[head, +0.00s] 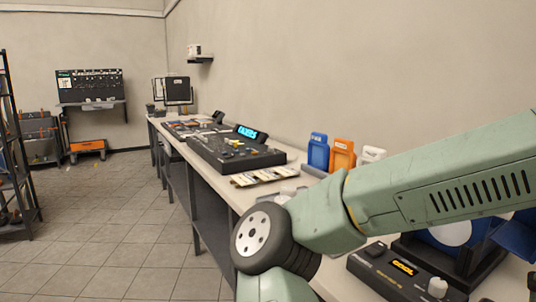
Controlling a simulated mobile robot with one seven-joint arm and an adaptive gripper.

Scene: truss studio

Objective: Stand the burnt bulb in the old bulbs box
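My arm reaches across the right side of the head view, but my gripper is outside the picture. I cannot make out a burnt bulb for certain. A white rounded thing (452,233) shows below my arm, in front of something blue, and my arm partly hides it. I see no box that I can tell is the old bulbs box. A blue container (318,152), an orange container (342,155) and a white one (372,154) stand along the wall; their labels are too small to read.
A mixing console (235,148) and a labelled strip (263,177) lie farther along. A dark shelf rack (12,150) stands at far left. The tiled floor (110,215) between is clear.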

